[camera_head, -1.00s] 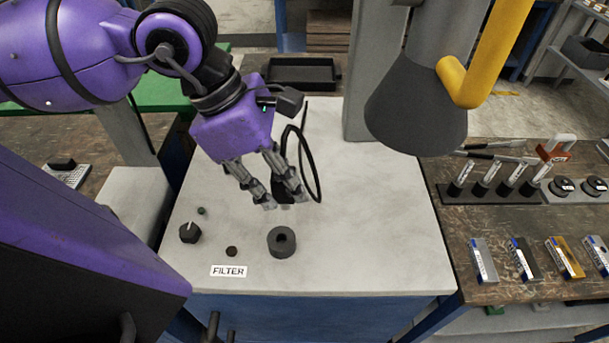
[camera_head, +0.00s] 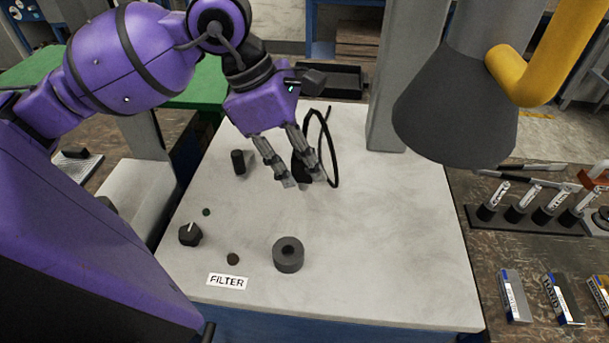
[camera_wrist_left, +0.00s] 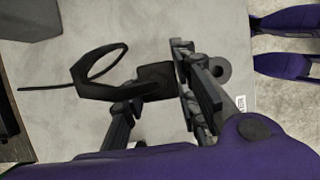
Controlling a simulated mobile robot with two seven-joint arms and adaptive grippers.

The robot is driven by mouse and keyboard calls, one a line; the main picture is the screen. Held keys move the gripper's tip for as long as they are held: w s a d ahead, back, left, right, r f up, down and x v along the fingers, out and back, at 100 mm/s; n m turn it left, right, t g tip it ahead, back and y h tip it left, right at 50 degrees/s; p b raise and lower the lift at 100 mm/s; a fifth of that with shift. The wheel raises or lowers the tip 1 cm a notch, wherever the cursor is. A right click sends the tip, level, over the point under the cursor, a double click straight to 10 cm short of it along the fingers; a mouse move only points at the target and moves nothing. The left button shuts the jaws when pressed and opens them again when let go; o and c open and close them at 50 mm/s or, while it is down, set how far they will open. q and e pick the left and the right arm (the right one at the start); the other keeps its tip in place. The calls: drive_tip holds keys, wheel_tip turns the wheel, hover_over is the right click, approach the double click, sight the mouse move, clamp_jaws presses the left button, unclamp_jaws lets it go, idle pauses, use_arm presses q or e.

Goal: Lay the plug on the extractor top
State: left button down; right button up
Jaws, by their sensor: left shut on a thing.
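The extractor top (camera_head: 395,235) is a pale flat surface with a FILTER label near its front edge. My left gripper (camera_head: 304,178) is over its back middle part, fingers pointing down. It is shut on the black plug (camera_head: 301,168), whose thin black cable (camera_head: 333,160) loops up on the right. In the left wrist view the plug (camera_wrist_left: 155,82) is a dark block between the fingers, with the cable loop (camera_wrist_left: 92,66) at its left. I cannot tell whether the plug touches the top. My right gripper is not in view.
A dark ring (camera_head: 288,254), a knob (camera_head: 190,234) and a black cylinder (camera_head: 238,162) are on the top. A grey post (camera_head: 398,80) stands at the back, and a dark hood (camera_head: 455,110) hangs at the right. The top's right front is clear.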

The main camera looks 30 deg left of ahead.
use_arm(q)
drive_tip(key=shift+w+a+f, duration=0.3)
drive_tip(key=shift+w+f, duration=0.35)
drive_tip(key=shift+f, duration=0.75)
drive_tip(key=shift+w+a+f, duration=0.3)
drive_tip(key=shift+w+f, duration=0.3)
drive_tip(key=shift+f, duration=0.8)
drive_tip(key=shift+w+a+f, duration=0.3)
drive_tip(key=shift+w+f, duration=0.35)
drive_tip(key=shift+f, duration=0.75)
drive_tip(key=shift+f, duration=0.1)
drive_tip(key=shift+f, duration=0.2)
drive_tip(key=c, duration=1.4)
unclamp_jaws()
drive_tip(key=shift+r, duration=0.1)
drive_tip(key=shift+r, duration=0.45)
drive_tip(key=v, duration=1.1)
drive_tip(key=shift+s+a+r, duration=0.1)
drive_tip(key=shift+a+r, duration=0.05)
drive_tip(key=shift+a, duration=0.05)
